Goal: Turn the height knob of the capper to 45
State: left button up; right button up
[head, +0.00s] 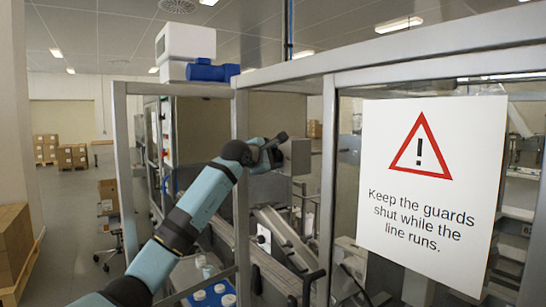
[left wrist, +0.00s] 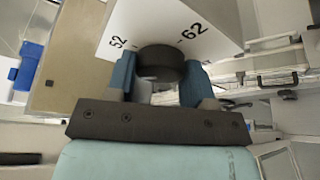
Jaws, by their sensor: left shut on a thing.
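My left gripper (head: 268,152) reaches from the lower left through the machine frame to a grey box-shaped housing (head: 297,156), seen small in the head view. In the left wrist view, the dark round height knob (left wrist: 160,62) sits on a pale dial face (left wrist: 168,22). The blue fingers stand on both sides of the knob and are shut on it. The dial numbers 52 and 62 show to the left and right above the knob. The rest of the scale and any pointer are hidden or too small to read. My right gripper is in neither view.
A metal guard frame (head: 241,190) surrounds the machine, with a post close to my left arm. A warning sign (head: 425,185) hangs on the right guard. Cartons (head: 14,240) stand at the far left.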

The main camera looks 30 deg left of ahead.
pick_arm(q)
jog(key=n+g+h+p, duration=0.1)
jog(key=n, duration=0.2)
jog(key=shift+n+g, duration=0.3)
jog(key=shift+g, duration=0.1)
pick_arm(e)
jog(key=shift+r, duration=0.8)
pick_arm(q)
jog(key=o, duration=0.9)
jog(key=shift+a, duration=0.1)
jog(key=shift+o, duration=0.2)
jog(key=shift+r, duration=0.1)
